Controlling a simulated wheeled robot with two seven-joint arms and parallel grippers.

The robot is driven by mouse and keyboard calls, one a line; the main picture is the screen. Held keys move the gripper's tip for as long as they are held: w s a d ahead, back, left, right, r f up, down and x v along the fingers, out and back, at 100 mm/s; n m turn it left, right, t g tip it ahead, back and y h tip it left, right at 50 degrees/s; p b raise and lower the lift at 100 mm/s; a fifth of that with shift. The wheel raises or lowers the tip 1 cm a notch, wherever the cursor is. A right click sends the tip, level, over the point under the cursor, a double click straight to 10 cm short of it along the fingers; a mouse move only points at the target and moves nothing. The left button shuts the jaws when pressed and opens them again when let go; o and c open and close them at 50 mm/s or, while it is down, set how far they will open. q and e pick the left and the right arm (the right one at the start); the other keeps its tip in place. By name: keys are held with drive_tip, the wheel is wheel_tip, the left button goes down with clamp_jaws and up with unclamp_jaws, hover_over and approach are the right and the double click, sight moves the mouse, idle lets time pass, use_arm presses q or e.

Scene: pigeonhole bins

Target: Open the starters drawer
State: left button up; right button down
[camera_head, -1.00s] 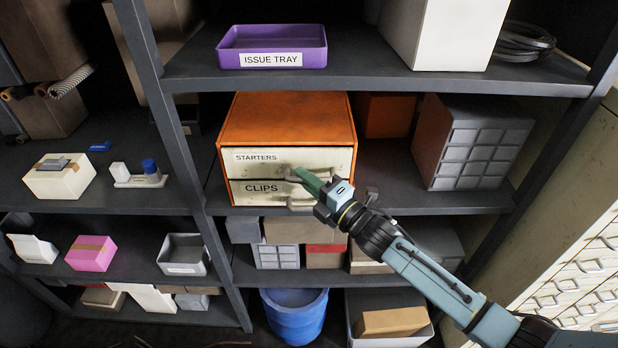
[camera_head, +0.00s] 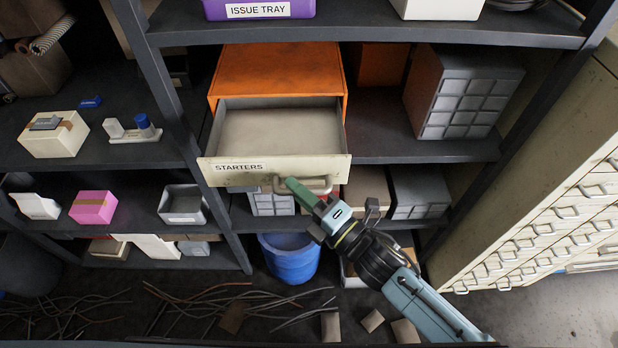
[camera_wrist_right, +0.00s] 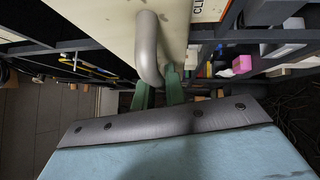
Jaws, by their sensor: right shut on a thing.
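The starters drawer (camera_head: 275,170) is pulled well out of the orange cabinet (camera_head: 275,70), and its grey inside looks empty. Its cream front carries the label STARTERS and a grey bar handle (camera_head: 318,186). My right gripper (camera_head: 292,184) is shut on that handle at the drawer's front. In the right wrist view the green fingers (camera_wrist_right: 158,88) close around the handle's bar (camera_wrist_right: 147,48). My left gripper is not in view.
A purple issue tray (camera_head: 258,8) stands on the shelf above. A grey multi-drawer box (camera_head: 468,100) stands right of the cabinet. A blue bin (camera_head: 290,260) is below, and a cream drawer cabinet (camera_head: 530,190) is at the right.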

drive_tip(key=c, duration=1.5)
unclamp_jaws()
drive_tip(key=shift+o, duration=0.2)
drive_tip(key=shift+s+d, duration=0.1)
drive_tip(key=b+v, duration=0.2)
drive_tip(key=v, duration=1.1)
drive_tip(key=shift+d, duration=0.1)
